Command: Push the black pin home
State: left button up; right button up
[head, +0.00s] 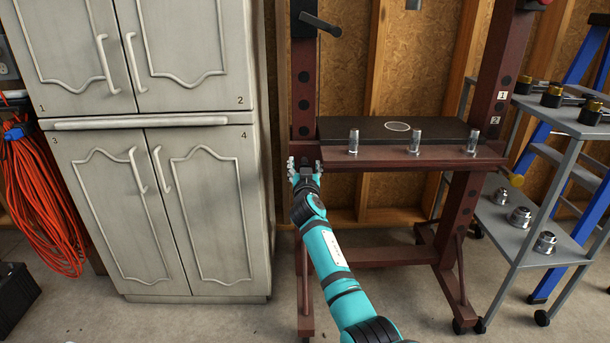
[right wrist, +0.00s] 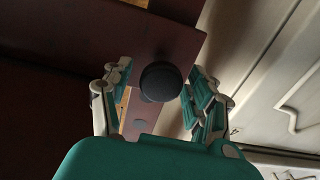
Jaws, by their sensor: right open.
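My right gripper (head: 304,162) is open at the left post (head: 304,90) of the dark red press frame, just below the level of its bed. In the right wrist view a round black pin head (right wrist: 160,82) lies between the spread fingers, in front of the dark red steel. How far the pin sticks out of the post cannot be told. My left gripper is not in view.
A black plate (head: 455,130) lies on the press bed, with several metal cylinders (head: 414,142) along the front. A grey cabinet (head: 160,190) stands close to the left of the gripper. A black lever (head: 320,25) is higher on the post. A grey cart (head: 565,120) stands right.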

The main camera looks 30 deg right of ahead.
jog(key=v, duration=1.1)
jog(key=shift+s, duration=0.3)
jog(key=shift+a, duration=0.1)
